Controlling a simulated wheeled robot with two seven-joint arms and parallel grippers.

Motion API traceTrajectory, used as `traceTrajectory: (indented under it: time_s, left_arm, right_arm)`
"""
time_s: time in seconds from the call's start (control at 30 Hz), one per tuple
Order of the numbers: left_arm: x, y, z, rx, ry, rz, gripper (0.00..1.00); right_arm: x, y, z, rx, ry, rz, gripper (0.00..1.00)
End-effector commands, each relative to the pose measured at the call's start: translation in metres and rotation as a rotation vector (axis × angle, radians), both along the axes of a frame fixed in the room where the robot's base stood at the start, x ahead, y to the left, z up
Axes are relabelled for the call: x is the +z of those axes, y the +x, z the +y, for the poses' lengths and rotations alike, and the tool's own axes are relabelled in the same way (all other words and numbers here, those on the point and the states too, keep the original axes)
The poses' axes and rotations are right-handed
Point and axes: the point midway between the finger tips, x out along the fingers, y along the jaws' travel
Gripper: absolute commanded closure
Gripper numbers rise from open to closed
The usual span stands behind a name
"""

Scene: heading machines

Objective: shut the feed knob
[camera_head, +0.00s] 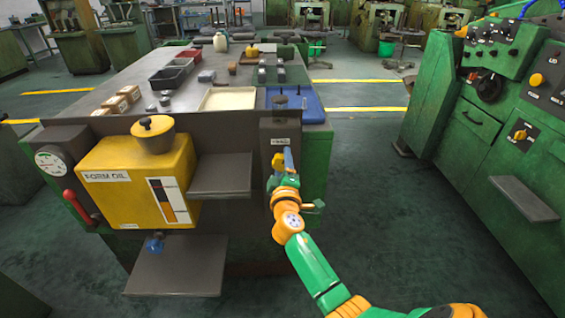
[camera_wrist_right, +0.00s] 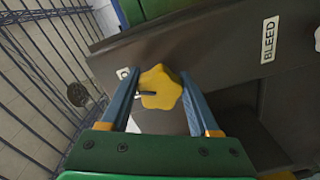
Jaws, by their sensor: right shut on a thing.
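A yellow lobed knob (camera_wrist_right: 160,87) sits on the dark front panel (camera_wrist_right: 225,60) and shows between the two blue fingers of my right gripper (camera_wrist_right: 163,100). The fingers are shut on the knob, one on each side. A small pale label beside it is mostly hidden, with only its end showing. In the head view my right gripper (camera_head: 283,165) is at the panel's right part, below a small label (camera_head: 281,141) too small to read surely. The knob there (camera_head: 275,156) is partly covered by the gripper. My left gripper is out of view.
A yellow FORM OIL tank (camera_head: 110,185) with a blue tap (camera_head: 154,244) and grey shelves (camera_head: 221,173) stand left of my arm. A BLEED label (camera_wrist_right: 269,39) is on the panel. A green machine (camera_head: 475,130) stands at right, with open floor between.

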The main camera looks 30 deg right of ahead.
Motion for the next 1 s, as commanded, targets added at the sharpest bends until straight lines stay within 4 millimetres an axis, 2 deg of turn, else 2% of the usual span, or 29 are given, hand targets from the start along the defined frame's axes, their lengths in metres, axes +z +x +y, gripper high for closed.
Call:
traceTrajectory:
  time_s: [0.5,1.0]
  left_arm:
    - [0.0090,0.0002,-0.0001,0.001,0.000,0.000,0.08]
    - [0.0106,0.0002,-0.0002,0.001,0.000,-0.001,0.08]
  right_arm:
    - [-0.0012,-0.0007,0.0004,0.002,-0.300,0.192,0.93]
    - [-0.0020,-0.0008,0.0004,0.002,-0.376,0.238,0.93]
